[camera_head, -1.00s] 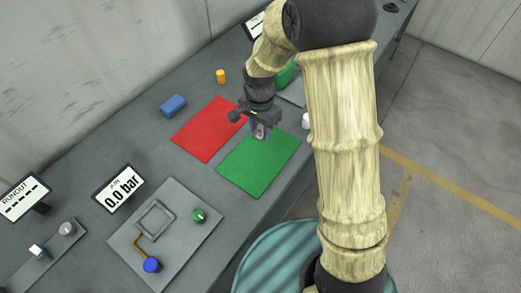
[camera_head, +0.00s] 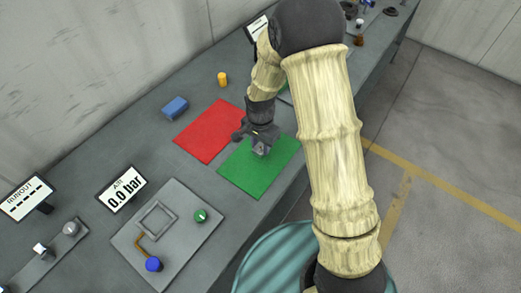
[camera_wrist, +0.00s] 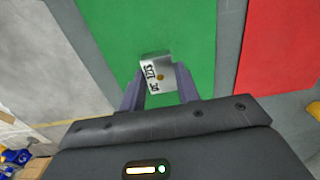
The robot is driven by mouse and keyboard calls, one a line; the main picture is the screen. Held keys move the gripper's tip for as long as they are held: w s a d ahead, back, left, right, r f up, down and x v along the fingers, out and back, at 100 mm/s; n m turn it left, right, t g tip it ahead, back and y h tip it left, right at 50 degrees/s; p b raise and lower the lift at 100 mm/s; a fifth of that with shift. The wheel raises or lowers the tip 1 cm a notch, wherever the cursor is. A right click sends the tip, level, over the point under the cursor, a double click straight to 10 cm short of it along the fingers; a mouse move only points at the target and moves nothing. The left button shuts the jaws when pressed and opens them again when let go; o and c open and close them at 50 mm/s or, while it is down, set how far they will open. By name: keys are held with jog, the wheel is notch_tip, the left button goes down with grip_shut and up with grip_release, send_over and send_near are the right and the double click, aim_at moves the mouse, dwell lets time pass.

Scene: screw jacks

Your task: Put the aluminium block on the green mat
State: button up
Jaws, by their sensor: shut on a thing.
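The aluminium block (camera_wrist: 157,74) is a small silver block with dark lettering and an orange-brown spot. It sits between the two fingers of my gripper (camera_wrist: 160,92), which is shut on it. In the head view my gripper (camera_head: 261,146) is over the upper part of the green mat (camera_head: 252,177), with the block at its tip. The wrist view also shows the green mat (camera_wrist: 180,30) behind the block. I cannot tell whether the block touches the mat.
A red mat (camera_head: 208,132) lies left of the green one. A blue block (camera_head: 175,107) and an orange cylinder (camera_head: 223,79) stand behind it.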

aim_at(260, 148)
jog(key=shift+f, duration=1.7)
jog(key=shift+f, duration=0.1)
jog(key=o, duration=1.1)
notch_tip(260, 148, up, 11)
jog(key=shift+w+r+b, duration=0.1)
jog(key=shift+r+b, duration=0.1)
jog(key=shift+b, duration=0.55)
jog(key=shift+r, duration=0.4)
jog(key=shift+d, duration=0.1)
